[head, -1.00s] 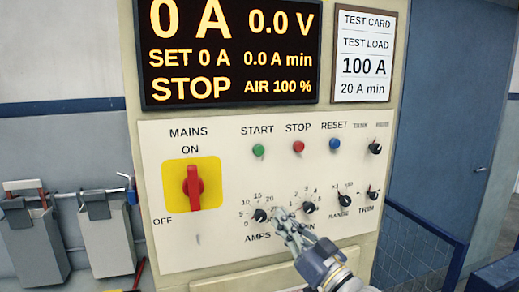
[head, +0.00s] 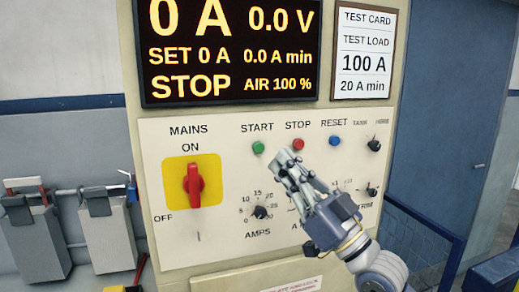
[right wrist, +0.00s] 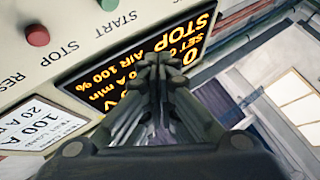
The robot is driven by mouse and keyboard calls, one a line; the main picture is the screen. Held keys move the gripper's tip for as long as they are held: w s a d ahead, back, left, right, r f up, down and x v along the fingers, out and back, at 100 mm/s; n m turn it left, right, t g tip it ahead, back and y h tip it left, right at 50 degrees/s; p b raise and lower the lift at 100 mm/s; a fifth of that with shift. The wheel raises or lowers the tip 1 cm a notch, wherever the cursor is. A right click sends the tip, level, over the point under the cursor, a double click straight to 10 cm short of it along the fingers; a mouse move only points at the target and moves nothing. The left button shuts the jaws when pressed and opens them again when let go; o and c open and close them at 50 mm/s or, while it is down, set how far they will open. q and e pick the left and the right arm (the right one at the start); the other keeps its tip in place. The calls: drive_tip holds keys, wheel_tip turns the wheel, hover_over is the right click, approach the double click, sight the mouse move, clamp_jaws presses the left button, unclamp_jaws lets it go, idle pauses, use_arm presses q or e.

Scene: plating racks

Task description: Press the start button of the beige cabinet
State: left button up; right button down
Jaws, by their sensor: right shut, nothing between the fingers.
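The beige cabinet (head: 380,205) has a pale control panel with a row of buttons. The green start button (head: 258,148) sits under the word START, left of the red stop button (head: 298,145). My right gripper (head: 283,160) is shut and empty, its tips just below and between these two buttons in the head view. In the right wrist view the fingertips (right wrist: 155,60) lie over the dark display, and the green start button (right wrist: 109,4) is at the top edge. Contact with the panel cannot be told. My left gripper is not in view.
The red mains switch (head: 193,184) points to ON. The display (head: 235,50) reads 0 A, 0.0 V and STOP. The blue reset button (head: 335,141) and several black knobs are near my right arm. Grey boxes (head: 105,235) hang at the left.

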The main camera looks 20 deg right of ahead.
sight(259, 148)
drive_tip(key=shift+w+a+b, duration=0.15)
drive_tip(key=shift+w+b, duration=1.35)
drive_tip(key=shift+w, duration=2.95)
